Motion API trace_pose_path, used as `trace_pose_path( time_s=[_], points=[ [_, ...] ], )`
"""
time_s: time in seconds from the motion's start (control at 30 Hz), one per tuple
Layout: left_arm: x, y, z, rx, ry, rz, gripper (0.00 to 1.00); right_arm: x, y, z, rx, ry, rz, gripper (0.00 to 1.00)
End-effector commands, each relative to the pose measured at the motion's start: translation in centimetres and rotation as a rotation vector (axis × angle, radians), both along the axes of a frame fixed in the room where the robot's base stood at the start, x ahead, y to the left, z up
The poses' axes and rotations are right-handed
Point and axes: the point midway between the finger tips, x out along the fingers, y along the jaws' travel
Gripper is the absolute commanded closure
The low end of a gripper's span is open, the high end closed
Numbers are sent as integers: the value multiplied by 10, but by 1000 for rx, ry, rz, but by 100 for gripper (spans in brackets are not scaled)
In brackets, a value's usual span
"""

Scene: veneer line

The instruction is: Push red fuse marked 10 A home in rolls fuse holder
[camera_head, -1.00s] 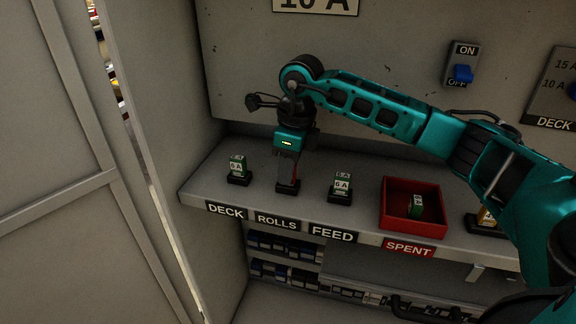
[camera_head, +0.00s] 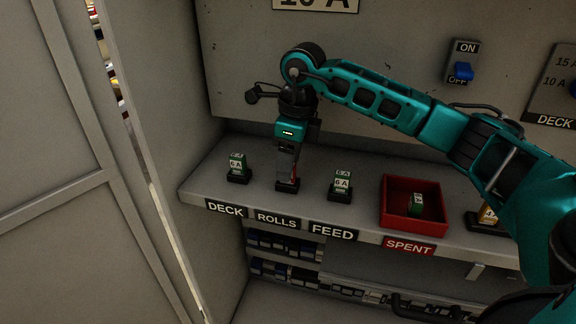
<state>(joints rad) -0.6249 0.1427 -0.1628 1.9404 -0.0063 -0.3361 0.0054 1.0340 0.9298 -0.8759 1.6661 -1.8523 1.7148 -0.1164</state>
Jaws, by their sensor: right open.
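My right gripper (camera_head: 287,172) points down over the rolls fuse holder (camera_head: 287,186), a small black base on the shelf above the ROLLS label (camera_head: 277,219). A thin strip of the red fuse (camera_head: 295,172) shows at the right side of the gripper, above the holder. The fingers cover most of the fuse, so its marking and how deep it sits are hidden. The gripper is open around or just above the fuse; I cannot tell whether it touches it. My left gripper is not in view.
Green 6 A fuses stand in the deck holder (camera_head: 239,179) and the feed holder (camera_head: 340,196) on either side. A red SPENT tray (camera_head: 413,226) with a green fuse (camera_head: 415,204) sits to the right. A blue switch (camera_head: 463,72) is on the back panel.

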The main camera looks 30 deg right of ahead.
Motion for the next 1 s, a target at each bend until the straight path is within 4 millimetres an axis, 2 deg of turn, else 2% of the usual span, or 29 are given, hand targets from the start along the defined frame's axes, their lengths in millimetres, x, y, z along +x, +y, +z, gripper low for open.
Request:
trace_pose_path(
  time_s=[0.2,0.43,0.63,1.0],
  points=[
    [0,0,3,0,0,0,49,-4,-4,51,0,-6,0,45],
    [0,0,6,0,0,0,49,-8,-7,93,1,-3,-1,45],
    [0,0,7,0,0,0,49,-10,-9,107,0,-1,-1,45],
    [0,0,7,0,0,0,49,-10,-9,108,1,-1,0,45]
  ],
)
